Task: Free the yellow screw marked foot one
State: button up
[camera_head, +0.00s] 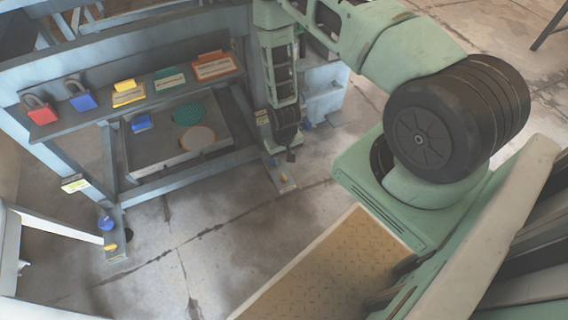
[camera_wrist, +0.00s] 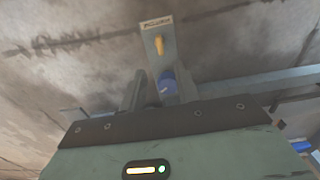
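A yellow screw (camera_wrist: 159,44) stands on a grey foot plate (camera_wrist: 150,62) in the wrist view, with a blue knob (camera_wrist: 168,84) nearer to me. A small label (camera_wrist: 156,22) lies at the plate's far end; I cannot read it. In the head view this appears to be the right foot, with its yellow screw (camera_head: 284,177). The left foot has another yellow screw (camera_head: 110,247) and a blue knob (camera_head: 106,223). My gripper (camera_head: 291,155) points down beside the right foot, apart from the screw. Its fingers are mostly hidden, and I see nothing held.
Below is a tray (camera_head: 165,158) with a green and a tan disc. A tan ridged platform (camera_head: 335,265) lies in front. The floor between the feet is clear.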

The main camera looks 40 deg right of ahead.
notch_tip(320, 180, up, 6)
jog(key=p, duration=0.1)
jog(key=shift+r+p, duration=0.2)
jog(key=shift+p, duration=0.1)
dwell(0.3)
jog(key=a+r+n+y, duration=0.1)
jog(key=a+r+n, duration=0.1)
jog(key=a+r, duration=0.8)
jog(key=a+r+n+y, duration=0.1)
jog(key=a+r+n, duration=0.2)
jog(key=a+r, duration=0.7)
jog(key=s+a+r+n+h, duration=0.15)
jog(key=s+r+n, duration=0.45)
jog(key=s+r, duration=1.35)
notch_tip(320, 180, up, 30)
jog(key=w+p, duration=0.2)
jog(key=p, duration=2.8)
jog(key=shift+a, duration=0.45)
